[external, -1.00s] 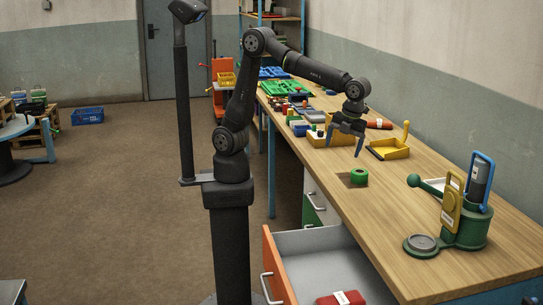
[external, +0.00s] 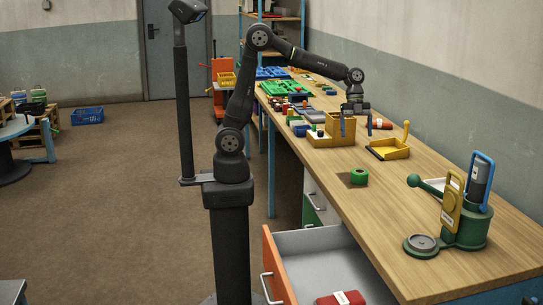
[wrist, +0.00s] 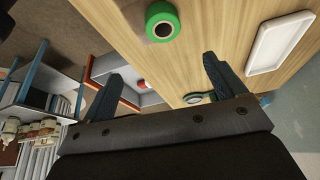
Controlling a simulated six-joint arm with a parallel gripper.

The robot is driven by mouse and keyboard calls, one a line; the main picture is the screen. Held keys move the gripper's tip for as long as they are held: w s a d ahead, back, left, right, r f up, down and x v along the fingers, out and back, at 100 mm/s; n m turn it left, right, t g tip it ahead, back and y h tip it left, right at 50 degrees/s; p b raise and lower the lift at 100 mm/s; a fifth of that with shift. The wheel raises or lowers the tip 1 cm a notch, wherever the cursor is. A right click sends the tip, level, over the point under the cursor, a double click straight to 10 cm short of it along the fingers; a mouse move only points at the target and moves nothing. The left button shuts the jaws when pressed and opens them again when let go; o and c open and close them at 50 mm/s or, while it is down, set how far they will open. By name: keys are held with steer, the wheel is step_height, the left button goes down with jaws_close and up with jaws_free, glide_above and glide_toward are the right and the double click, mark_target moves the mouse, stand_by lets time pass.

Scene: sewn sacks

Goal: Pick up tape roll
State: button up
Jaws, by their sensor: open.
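The tape roll is a short green ring (external: 359,177) on a small dark square near the left edge of the wooden workbench. In the wrist view the green roll (wrist: 176,15) lies at the top, with a brown core, above and between my fingertips as pictured. My gripper (external: 356,120) is open and empty, above the bench and farther back than the roll, near a yellow bin. Its two spread fingers also show in the wrist view (wrist: 160,72), apart from the roll.
The yellow bin (external: 325,134) and a yellow dustpan (external: 390,150) stand near my gripper. A green holder (external: 465,230) with tools is at the front right. An open drawer (external: 320,245) juts out below the bench. Bare wood surrounds the roll.

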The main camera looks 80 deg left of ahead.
glide_above(360, 171)
steer(key=a, duration=0.2)
steer(key=f, duration=1)
steer(key=shift+s+d, duration=0.1)
steer(key=shift+s, duration=0.25)
steer(key=shift+w+a+x, duration=0.1)
steer(key=shift+w+x, duration=0.05)
steer(key=shift+x, duration=1.25)
steer(key=shift+w+a+x, duration=0.15)
steer(key=shift+w+x, duration=0.05)
steer(key=shift+x, duration=1.15)
steer(key=c, duration=1.1)
